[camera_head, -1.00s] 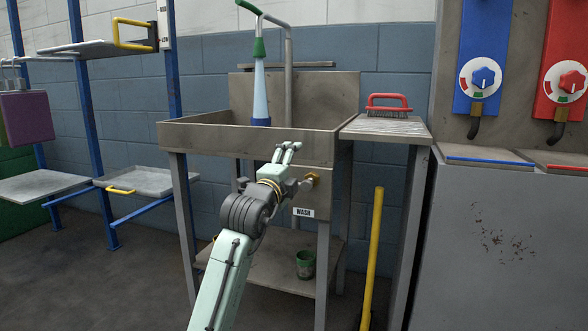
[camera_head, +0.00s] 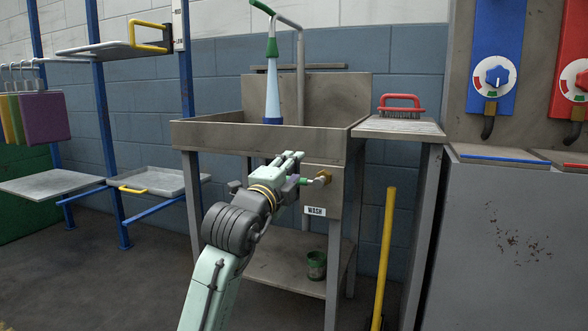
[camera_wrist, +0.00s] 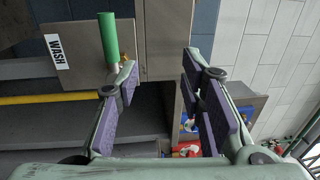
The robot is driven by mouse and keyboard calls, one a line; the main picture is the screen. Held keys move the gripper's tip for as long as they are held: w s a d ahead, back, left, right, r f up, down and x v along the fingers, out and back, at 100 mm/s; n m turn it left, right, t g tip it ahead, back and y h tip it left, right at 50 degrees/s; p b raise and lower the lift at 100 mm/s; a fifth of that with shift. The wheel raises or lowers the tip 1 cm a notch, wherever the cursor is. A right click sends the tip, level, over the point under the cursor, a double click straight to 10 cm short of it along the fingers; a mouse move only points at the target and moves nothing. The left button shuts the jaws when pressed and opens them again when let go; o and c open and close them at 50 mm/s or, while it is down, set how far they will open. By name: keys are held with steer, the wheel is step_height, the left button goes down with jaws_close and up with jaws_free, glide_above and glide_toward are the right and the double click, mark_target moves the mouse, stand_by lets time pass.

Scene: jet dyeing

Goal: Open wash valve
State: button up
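The wash valve (camera_head: 324,177) is a brass fitting on the metal panel under the sink, above a WASH label (camera_head: 315,211). Its green handle (camera_wrist: 108,38) shows at the upper left of the wrist view, with brass partly hidden behind a fingertip. In the head view the green handle (camera_head: 306,181) points left from the fitting. My gripper (camera_head: 290,156) is just left of and slightly above the valve. In the wrist view my gripper (camera_wrist: 160,68) is open, with nothing between its fingers. The handle lies outside the left finger; I cannot tell if they touch.
The sink (camera_head: 255,135) is above my gripper. A green cup (camera_head: 316,265) stands on the shelf below. A yellow pole (camera_head: 383,260) leans at the right, and a red brush (camera_head: 401,106) lies on the side ledge. Open floor is at the left.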

steer(key=shift+b+v, duration=0.4)
steer(key=shift+v, duration=1.1)
steer(key=shift+f, duration=0.15)
